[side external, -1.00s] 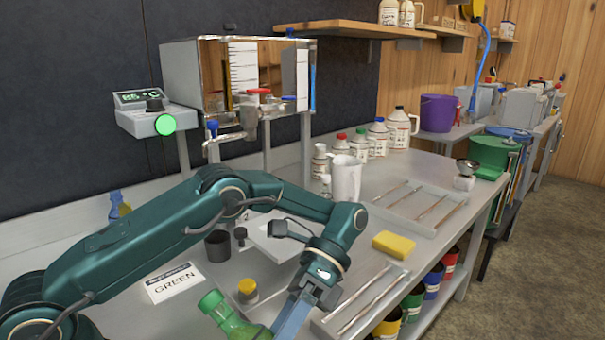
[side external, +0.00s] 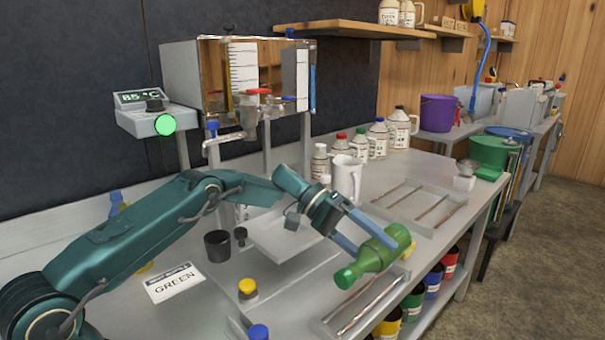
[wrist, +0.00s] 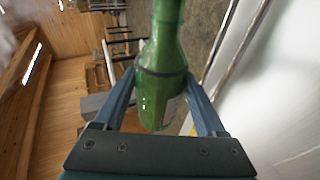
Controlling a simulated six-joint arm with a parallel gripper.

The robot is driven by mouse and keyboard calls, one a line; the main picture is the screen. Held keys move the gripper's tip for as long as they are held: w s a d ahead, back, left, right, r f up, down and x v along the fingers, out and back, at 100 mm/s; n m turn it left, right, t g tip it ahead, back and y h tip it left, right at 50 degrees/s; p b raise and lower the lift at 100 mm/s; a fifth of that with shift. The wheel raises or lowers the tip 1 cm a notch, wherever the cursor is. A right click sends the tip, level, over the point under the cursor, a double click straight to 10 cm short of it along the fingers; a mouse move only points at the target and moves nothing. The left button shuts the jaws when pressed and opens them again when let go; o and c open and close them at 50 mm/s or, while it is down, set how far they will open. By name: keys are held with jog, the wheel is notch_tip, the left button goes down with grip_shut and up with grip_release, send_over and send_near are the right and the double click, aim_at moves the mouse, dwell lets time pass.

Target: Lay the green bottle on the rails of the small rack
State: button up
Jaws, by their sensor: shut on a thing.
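The green bottle (side external: 374,258) is held between the two blue fingers of my gripper (side external: 366,244). It is tilted near level in the side view, in the air over the small rack (side external: 345,322) and its rails. Its capped end points down left toward the front. In the wrist view the bottle (wrist: 162,85) lies between both fingers (wrist: 163,100), with a dark band around it and part of a pale label showing. The bottle and my gripper hide the far part of the small rack.
A larger rack with rails (side external: 428,226) stands behind. A white mug (side external: 346,178) and capped bottles stand further back. A yellow-capped jar (side external: 248,290), a dark cup (side external: 217,245) and a GREEN card (side external: 174,283) are at the left. A blue cap (side external: 258,332) shows at the front edge.

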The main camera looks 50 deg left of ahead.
jog(key=shift+f, duration=3.15)
jog(key=shift+f, duration=0.1)
